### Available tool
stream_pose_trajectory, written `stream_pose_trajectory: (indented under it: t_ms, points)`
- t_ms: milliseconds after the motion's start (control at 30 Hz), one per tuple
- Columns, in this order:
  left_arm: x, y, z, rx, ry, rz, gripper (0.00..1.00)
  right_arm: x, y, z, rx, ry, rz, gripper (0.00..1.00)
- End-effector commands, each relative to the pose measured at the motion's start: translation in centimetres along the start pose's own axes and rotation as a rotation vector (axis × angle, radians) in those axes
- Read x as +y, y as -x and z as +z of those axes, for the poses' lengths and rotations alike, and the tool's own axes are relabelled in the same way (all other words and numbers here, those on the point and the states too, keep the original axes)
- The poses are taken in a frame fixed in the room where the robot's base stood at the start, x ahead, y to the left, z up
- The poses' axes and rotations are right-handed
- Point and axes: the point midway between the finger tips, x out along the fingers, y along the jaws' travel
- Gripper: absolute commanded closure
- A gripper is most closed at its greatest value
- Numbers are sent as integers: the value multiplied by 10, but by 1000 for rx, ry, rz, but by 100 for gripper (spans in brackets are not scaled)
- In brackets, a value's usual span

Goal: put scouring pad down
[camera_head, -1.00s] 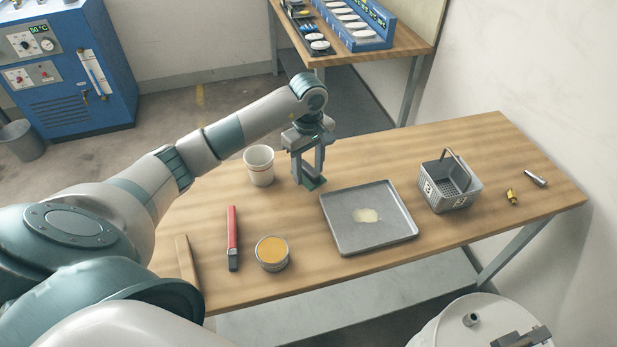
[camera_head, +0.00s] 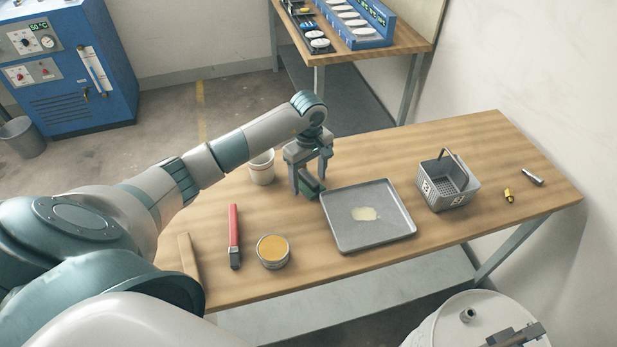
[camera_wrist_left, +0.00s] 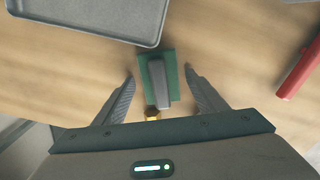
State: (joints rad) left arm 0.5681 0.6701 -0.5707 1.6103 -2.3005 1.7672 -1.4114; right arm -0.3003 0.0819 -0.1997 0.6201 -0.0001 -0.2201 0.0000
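In the left wrist view the green pad (camera_wrist_left: 143,68) has a grey block-shaped grip (camera_wrist_left: 159,84) on top and lies flat on the wooden table. My left gripper (camera_head: 309,183) is low over the table, with one finger on each side of the pad. In the left wrist view its fingers (camera_wrist_left: 159,75) are spread, with a gap to the grip on both sides. My right gripper is not in view.
The metal tray (camera_head: 340,236) holds a pale smear. A white cup (camera_head: 262,172) stands behind the arm. A red-handled tool (camera_head: 234,230), an orange-filled tin (camera_head: 273,251) and a wire basket (camera_head: 447,183) are also on the table (camera_head: 480,135). Bare wood lies between cup and tin.

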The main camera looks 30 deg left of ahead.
Motion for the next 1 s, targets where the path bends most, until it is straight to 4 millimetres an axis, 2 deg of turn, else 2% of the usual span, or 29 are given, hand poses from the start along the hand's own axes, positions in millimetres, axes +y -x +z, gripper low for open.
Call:
stream_pose_trajectory:
  t_ms: [433, 467, 667, 1000]
  points:
    - [0, 5, 0, -1, 0, -1, 35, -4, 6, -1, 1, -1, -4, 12]
    - [0, 5, 0, 1, -1, 1, 35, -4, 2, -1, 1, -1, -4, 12]
    - [1, 29, -1, 3, -2, 4, 35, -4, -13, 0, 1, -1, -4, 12]
    - [1, 88, -1, 3, -1, 3, 35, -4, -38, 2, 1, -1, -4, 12]
